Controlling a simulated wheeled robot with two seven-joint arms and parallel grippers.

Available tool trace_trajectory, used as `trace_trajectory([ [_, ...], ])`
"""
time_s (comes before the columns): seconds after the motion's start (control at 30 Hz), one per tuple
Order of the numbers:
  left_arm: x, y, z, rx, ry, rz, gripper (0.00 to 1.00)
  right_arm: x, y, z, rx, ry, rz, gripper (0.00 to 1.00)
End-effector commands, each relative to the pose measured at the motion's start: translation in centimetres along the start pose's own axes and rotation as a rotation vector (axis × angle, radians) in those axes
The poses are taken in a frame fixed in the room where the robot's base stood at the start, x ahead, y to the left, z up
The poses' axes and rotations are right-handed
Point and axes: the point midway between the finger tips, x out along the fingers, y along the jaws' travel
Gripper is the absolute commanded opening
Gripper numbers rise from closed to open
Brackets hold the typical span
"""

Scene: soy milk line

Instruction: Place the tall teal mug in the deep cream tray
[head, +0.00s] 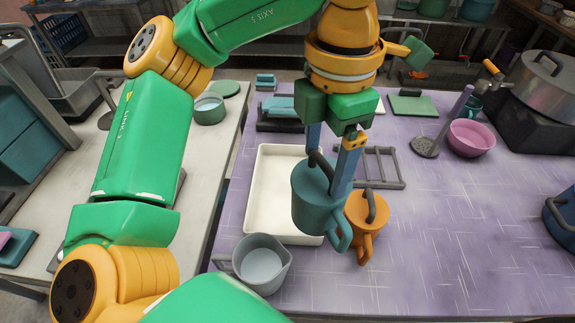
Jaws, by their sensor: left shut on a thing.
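The tall teal mug (316,203) hangs upright in my left gripper (332,160). The gripper points down and its blue fingers are shut on the mug near its dark top handle. The mug shows in front of the right part of the deep cream tray (270,217), which lies on the purple table. Its height above the table is hard to tell. The visible part of the tray is empty; the mug and fingers hide its right side. My right gripper is not in view.
An orange lidded mug (367,221) stands close to the right of the held mug. A grey jug (261,264) stands at the tray's front left edge. A dark rack (381,167) lies behind. A pink bowl (471,137) is farther right. The table's right front (470,240) is clear.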

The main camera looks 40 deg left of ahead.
Motion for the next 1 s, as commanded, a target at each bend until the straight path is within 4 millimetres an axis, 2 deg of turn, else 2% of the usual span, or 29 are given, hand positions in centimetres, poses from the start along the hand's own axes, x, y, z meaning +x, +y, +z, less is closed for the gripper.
trace_trajectory([
  [0.1, -0.2, -0.2, 0.1, -0.167, -0.001, 0.0, 0.0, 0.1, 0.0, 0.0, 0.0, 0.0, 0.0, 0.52],
  [0.2, -0.4, -0.2, 0.1, -0.263, 0.0, 0.0, 0.0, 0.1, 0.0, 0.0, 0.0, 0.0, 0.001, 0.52],
  [0.37, -0.2, 0.4, 0.1, -0.316, 0.001, -0.002, 0.0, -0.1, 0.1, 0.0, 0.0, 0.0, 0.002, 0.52],
  [0.57, 0.9, 3.0, 0.1, -0.317, 0.002, -0.003, 0.0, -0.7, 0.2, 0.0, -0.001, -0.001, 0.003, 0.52],
  [0.87, 3.4, 8.7, 0.1, -0.317, 0.004, -0.003, 0.0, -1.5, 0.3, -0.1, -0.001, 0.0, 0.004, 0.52],
  [1.0, 6.2, 10.8, 0.1, -0.315, 0.005, -0.002, 0.0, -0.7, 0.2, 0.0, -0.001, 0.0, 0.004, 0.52],
])
